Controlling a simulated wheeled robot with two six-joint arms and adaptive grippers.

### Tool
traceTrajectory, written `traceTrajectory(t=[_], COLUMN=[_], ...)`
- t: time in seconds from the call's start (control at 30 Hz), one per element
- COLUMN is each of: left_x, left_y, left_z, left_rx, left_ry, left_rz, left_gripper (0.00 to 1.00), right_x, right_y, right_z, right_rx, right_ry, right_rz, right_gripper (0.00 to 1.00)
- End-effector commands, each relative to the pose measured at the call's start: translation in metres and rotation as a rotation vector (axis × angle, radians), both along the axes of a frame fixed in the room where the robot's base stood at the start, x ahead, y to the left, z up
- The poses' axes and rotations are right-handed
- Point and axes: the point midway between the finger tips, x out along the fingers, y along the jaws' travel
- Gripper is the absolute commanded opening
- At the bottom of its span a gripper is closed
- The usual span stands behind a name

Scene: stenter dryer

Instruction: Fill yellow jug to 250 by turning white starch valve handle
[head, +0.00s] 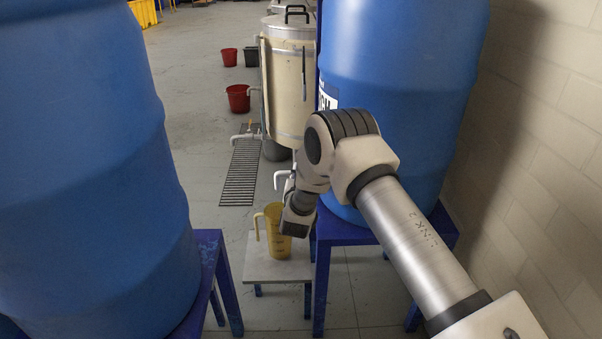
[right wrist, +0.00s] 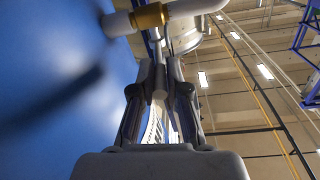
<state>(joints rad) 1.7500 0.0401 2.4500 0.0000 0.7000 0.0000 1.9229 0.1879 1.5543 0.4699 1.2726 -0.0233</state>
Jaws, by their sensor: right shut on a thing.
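The yellow jug (head: 274,236) stands upright on a small white-topped stool (head: 262,268), its handle to the left. My right wrist hides part of its right side. The liquid level cannot be read. Above the jug a white spout (head: 282,178) comes from the side of the right blue drum. In the right wrist view a white pipe with a brass fitting (right wrist: 150,16) runs beside the drum, and the white valve handle (right wrist: 155,46) hangs down from it. My right gripper (right wrist: 160,88) points upward and is shut on the lower end of this handle. My left gripper is out of view.
One large blue drum (head: 80,150) stands close at left and another (head: 405,75) at right on a blue stand (head: 345,235). A cream tank (head: 287,85), red buckets (head: 238,98) and a floor grate (head: 241,170) are behind. A block wall (head: 545,130) bounds the right.

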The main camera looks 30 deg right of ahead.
Motion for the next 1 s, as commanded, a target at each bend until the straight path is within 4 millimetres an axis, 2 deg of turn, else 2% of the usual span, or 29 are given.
traceTrajectory(t=[0.6, 1.0], left_x=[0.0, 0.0], left_y=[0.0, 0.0], left_z=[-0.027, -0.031], left_rx=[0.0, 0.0], left_ry=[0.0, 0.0], left_rz=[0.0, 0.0], left_gripper=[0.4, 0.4], right_x=[0.016, 0.019], right_y=[0.016, 0.017], right_z=[-0.003, 0.0], right_rx=[0.001, 0.0], right_ry=[-0.002, 0.0], right_rz=[-0.375, -0.447], right_gripper=[0.0, 0.0])
